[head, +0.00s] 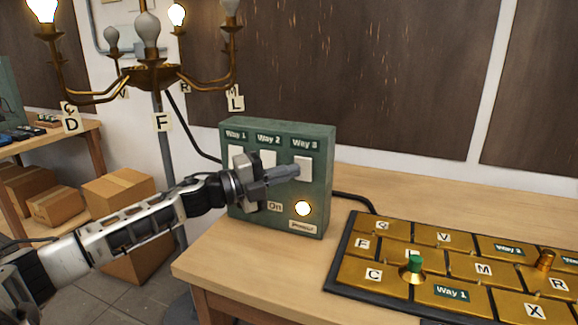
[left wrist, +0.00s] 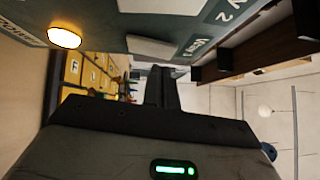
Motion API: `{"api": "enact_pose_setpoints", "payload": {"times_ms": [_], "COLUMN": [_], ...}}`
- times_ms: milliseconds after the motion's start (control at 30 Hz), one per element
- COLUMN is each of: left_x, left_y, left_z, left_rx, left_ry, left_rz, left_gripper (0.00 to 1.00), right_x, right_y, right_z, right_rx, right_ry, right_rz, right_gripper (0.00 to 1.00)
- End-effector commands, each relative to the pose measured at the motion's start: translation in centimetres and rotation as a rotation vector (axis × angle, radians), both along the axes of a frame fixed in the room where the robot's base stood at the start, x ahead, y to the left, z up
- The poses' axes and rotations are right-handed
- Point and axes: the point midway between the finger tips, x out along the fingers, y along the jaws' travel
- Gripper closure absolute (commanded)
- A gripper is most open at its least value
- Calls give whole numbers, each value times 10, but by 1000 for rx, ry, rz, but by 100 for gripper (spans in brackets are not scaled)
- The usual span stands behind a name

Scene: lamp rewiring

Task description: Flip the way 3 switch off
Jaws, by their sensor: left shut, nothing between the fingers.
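The green switch box (head: 262,128) stands on the wooden table with white rocker switches under the labels Way 1, Way 2 and Way 3. The way 3 switch (head: 305,164) is the rightmost one; it also shows in the left wrist view (left wrist: 150,48). My left gripper (head: 294,172) is shut and empty. Its fingertips are at the lower left part of the way 3 switch; I cannot tell whether they touch it. The gripper covers part of the way 1 and way 2 switches. My right gripper is not in view.
A round lamp (head: 302,208) glows on the box beside an On label. A brass chandelier (head: 150,75) with some lit bulbs hangs at upper left. A board of lettered brass tiles (head: 385,273) lies on the table at right. Cardboard boxes (head: 118,196) stand behind my left arm.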

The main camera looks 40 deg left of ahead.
Motion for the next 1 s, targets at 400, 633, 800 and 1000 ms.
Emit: {"api": "enact_pose_setpoints", "payload": {"times_ms": [400, 633, 800, 1000], "left_x": [13, 14, 18, 17], "left_y": [3, 3, 5, 2], "left_z": [1, 3, 4, 6], "left_rx": [0, -1, -1, -1], "left_ry": [1, 1, 0, 0], "left_rz": [-1, 0, 1, -2], "left_gripper": [100, 100, 100, 100], "right_x": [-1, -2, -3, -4], "right_y": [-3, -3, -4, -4], "right_z": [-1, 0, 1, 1], "right_rx": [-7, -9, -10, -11], "right_ry": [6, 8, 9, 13], "right_rz": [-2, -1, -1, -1], "right_gripper": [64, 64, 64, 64]}}
